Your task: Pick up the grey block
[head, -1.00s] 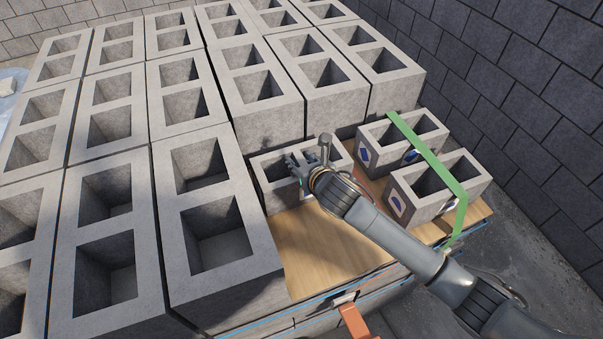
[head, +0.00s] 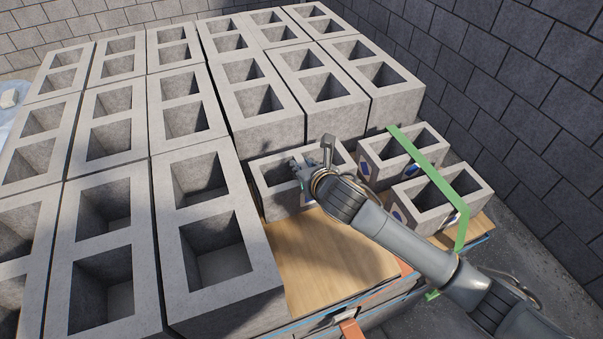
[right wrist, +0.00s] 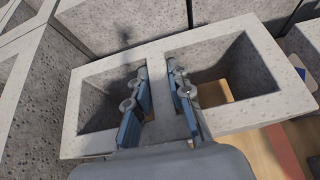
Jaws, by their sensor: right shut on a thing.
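The grey block (head: 283,203) is a concrete block with two openings, beside the bare wooden board in the head view. It fills much of the right wrist view (right wrist: 250,113). My right gripper (head: 304,170) is shut on its middle wall. In the right wrist view the fingers (right wrist: 160,82) reach into both openings, one on each side of that wall. The block looks about level; I cannot tell whether its underside touches the board. My left gripper is not in view.
Large grey blocks (head: 215,265) stand in close rows on the left and behind. Two blocks (head: 437,215) with a green strap (head: 440,183) stand close on the right. The wooden board (head: 325,262) is bare in front. A dark block wall (head: 540,110) rises at the right.

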